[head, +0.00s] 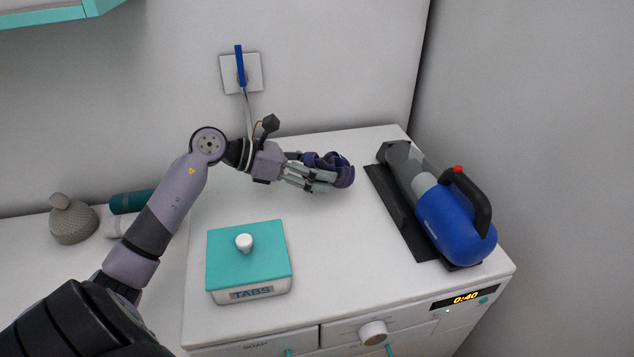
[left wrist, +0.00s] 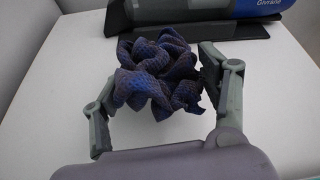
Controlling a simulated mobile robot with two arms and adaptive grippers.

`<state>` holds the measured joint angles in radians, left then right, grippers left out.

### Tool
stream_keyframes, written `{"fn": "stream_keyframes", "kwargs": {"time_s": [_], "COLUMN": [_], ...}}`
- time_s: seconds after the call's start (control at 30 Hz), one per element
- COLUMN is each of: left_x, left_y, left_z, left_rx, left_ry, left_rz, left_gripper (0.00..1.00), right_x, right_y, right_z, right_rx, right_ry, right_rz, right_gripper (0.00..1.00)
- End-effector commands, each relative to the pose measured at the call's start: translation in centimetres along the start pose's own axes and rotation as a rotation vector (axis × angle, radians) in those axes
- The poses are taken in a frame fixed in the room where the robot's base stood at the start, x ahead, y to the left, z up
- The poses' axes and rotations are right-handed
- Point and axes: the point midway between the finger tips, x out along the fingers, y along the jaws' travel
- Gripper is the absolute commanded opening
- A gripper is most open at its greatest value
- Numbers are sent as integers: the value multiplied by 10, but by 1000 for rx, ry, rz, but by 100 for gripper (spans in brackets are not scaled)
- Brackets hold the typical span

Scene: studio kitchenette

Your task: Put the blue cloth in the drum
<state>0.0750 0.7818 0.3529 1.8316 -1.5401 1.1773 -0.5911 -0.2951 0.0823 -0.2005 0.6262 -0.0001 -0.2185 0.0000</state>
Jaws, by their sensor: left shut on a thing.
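The blue cloth (head: 341,172) is a crumpled dark blue bundle. My left gripper (head: 318,178) is shut on it above the back part of the white machine's top (head: 333,237). In the left wrist view the cloth (left wrist: 160,75) sits between the two fingers of the left gripper (left wrist: 158,88). I cannot tell whether the cloth touches the top. The drum does not show in either view. My right gripper is not in view.
A teal-lidded TABS box (head: 248,270) stands front left on the machine. A blue handheld vacuum (head: 455,225) lies on a black mat (head: 398,215) at the right. The middle of the top is clear.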

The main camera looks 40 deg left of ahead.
Motion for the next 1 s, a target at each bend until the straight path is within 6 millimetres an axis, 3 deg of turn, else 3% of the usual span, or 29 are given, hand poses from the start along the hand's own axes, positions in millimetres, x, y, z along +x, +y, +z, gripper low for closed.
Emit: {"fn": "stream_keyframes", "kwargs": {"time_s": [0.13,0.4,0.8,0.83,1.0], "left_x": [4,18,21,20,20], "left_y": [1,6,7,7,7], "left_z": [-10,-43,-49,-47,-47], "left_rx": [-2,-3,1,1,1], "left_ry": [-1,-2,-1,-1,-1], "left_rz": [-1,0,0,0,0], "left_gripper": [55,55,55,70,82], "right_x": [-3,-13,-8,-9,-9], "right_y": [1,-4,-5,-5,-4], "right_z": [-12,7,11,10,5], "right_rx": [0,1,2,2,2], "right_ry": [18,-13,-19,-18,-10], "right_rz": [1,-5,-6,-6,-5], "right_gripper": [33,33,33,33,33]}}
